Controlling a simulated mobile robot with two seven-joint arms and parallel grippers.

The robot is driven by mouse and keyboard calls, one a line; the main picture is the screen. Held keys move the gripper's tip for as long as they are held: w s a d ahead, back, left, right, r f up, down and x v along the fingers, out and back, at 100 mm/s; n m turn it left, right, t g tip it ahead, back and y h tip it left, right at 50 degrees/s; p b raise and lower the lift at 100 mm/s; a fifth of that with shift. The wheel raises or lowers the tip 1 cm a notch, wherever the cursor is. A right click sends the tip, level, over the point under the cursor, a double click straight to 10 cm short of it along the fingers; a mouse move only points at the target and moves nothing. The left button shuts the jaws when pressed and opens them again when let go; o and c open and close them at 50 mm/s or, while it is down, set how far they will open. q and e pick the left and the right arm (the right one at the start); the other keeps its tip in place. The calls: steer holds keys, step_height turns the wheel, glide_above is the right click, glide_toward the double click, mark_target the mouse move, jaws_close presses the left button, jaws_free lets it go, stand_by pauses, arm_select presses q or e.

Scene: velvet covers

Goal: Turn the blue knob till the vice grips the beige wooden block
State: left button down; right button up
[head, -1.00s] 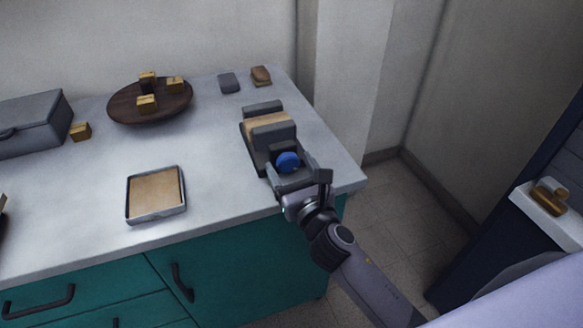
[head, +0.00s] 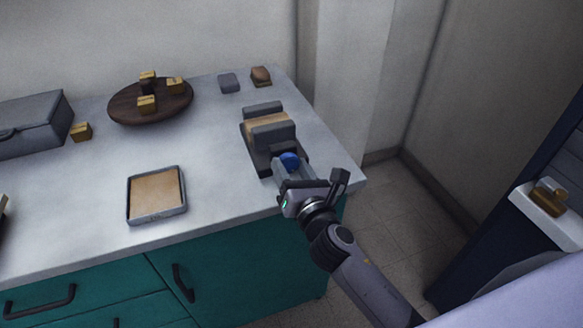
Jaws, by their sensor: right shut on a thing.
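The dark grey vice (head: 262,158) stands near the right end of the counter. The beige wooden block (head: 262,125) lies between its two jaws, partly hidden by the near jaw. I cannot tell whether the near jaw touches it. The blue knob (head: 290,161) is on the vice's near side. My right gripper (head: 289,165) reaches in from the lower right and is shut on the blue knob, with its fingers at the knob's sides. My left gripper is out of view.
A tray with a tan base (head: 184,208) lies left of the vice. A round wooden board (head: 122,115) with several small blocks, a grey case (head: 35,125) and two small items (head: 228,83) stand farther back. The counter between tray and vice is clear.

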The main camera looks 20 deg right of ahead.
steer(key=shift+m, duration=0.6)
steer(key=o, duration=1)
steer(key=shift+o, duration=0.2)
steer(key=shift+s, duration=0.1)
steer(key=s, duration=0.7)
steer(key=shift+d, duration=0.1)
